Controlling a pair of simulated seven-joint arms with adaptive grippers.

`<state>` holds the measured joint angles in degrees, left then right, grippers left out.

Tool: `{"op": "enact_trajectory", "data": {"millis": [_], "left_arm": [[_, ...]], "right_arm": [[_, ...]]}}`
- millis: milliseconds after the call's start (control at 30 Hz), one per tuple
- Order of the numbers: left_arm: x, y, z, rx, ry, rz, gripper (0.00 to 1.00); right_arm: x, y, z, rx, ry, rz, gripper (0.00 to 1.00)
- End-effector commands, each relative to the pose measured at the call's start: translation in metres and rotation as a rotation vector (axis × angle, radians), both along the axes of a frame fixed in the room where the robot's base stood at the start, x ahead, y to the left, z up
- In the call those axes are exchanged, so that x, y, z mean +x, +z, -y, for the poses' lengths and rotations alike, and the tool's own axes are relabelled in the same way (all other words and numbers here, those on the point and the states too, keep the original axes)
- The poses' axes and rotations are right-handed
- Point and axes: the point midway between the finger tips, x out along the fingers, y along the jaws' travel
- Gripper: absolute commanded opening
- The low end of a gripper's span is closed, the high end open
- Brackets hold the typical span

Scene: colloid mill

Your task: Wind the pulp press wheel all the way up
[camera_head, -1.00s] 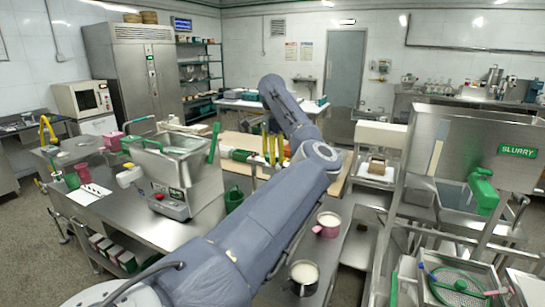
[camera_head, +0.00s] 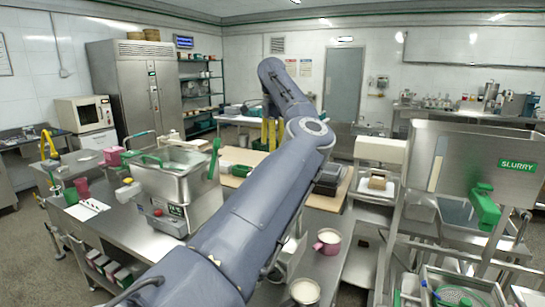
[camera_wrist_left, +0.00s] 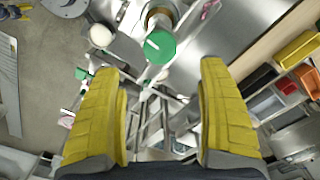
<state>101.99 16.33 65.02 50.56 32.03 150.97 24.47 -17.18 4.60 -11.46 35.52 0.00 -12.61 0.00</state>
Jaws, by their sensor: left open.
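My left gripper (camera_head: 271,134) has yellow fingers and is raised over the middle tables, partly hidden behind my arm. In the left wrist view its fingers (camera_wrist_left: 160,68) are wide apart with nothing between them. Beyond the fingertips in that view is a round green knob (camera_wrist_left: 160,47) with a white line, on a brass-coloured fitting. It is apart from the fingers. I cannot tell whether this knob belongs to the pulp press, and I cannot make out a press wheel for certain. My right gripper is not in view.
A steel hopper machine (camera_head: 177,185) stands on the left bench. A steel frame with a SLURRY label (camera_head: 517,166) and a green handle (camera_head: 485,205) stands at right. Mugs, one pink (camera_head: 327,242), stand near my arm. Coloured bins (camera_wrist_left: 295,50) lie at right in the wrist view.

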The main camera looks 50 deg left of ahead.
Motion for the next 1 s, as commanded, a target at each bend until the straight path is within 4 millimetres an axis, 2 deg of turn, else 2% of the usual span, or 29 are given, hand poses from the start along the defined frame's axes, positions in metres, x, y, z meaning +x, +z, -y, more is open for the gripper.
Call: {"op": "enact_trajectory", "data": {"millis": [233, 767, 867, 1000], "left_arm": [[0.0, 0.015, 0.0, 0.0, 0.0, 0.001, 0.76], [-0.001, 0.015, -0.001, 0.004, -0.002, -0.006, 0.76], [-0.007, 0.007, -0.011, 0.034, -0.02, -0.045, 0.76], [-0.029, -0.02, -0.045, 0.137, -0.095, -0.193, 0.76]], "right_arm": [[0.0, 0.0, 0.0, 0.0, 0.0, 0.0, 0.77], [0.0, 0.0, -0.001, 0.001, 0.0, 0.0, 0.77], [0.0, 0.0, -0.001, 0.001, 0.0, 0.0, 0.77], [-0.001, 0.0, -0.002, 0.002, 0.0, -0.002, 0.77]]}}
